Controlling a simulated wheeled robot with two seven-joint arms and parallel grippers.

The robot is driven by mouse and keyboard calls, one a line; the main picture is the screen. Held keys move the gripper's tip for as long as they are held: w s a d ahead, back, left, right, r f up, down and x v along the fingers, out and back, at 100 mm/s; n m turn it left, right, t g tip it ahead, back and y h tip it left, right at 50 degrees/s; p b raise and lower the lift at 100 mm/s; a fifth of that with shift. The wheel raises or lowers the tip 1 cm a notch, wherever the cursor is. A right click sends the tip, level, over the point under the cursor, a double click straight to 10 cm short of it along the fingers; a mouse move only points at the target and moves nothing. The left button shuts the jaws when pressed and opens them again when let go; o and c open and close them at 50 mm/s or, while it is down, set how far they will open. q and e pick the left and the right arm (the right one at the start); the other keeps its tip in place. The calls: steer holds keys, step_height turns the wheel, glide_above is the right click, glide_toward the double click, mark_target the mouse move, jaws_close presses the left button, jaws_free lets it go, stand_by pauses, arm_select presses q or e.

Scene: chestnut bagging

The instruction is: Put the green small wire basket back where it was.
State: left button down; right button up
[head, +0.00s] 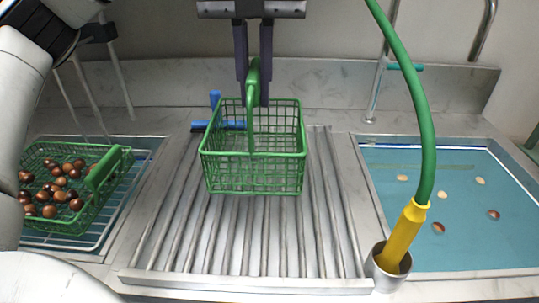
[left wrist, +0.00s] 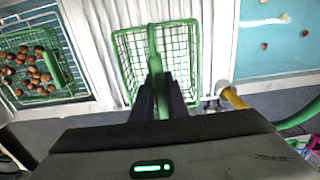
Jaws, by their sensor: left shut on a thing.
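The green small wire basket (head: 252,175) is empty and upright, over the ribbed metal drainboard in the middle of the head view. My left gripper (head: 253,92) comes down from the top and is shut on the basket's handle. In the left wrist view the basket (left wrist: 128,60) lies beyond the fingers (left wrist: 162,100), which hold its green handle. I cannot tell whether the basket's bottom touches the ribs. My right gripper is not in view.
A second green basket (head: 111,170) with several chestnuts sits on a wire rack at the left. A blue brush (head: 215,105) lies behind the held basket. A water basin (head: 450,240) with several chestnuts and a yellow-nozzled green hose (head: 427,150) are at the right. The drainboard's front (head: 240,250) is clear.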

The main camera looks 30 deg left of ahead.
arm_select(q)
steer(key=f, duration=0.2)
steer(key=f+b, duration=0.1)
steer(key=shift+s+f, duration=0.25)
steer(key=shift+f, duration=0.1)
steer(key=shift+f+b, duration=0.4)
steer(key=shift+f, duration=1.85)
steer(key=c, duration=1.7)
jaws_free()
steer(key=shift+w, duration=0.1)
steer(key=shift+c, duration=0.2)
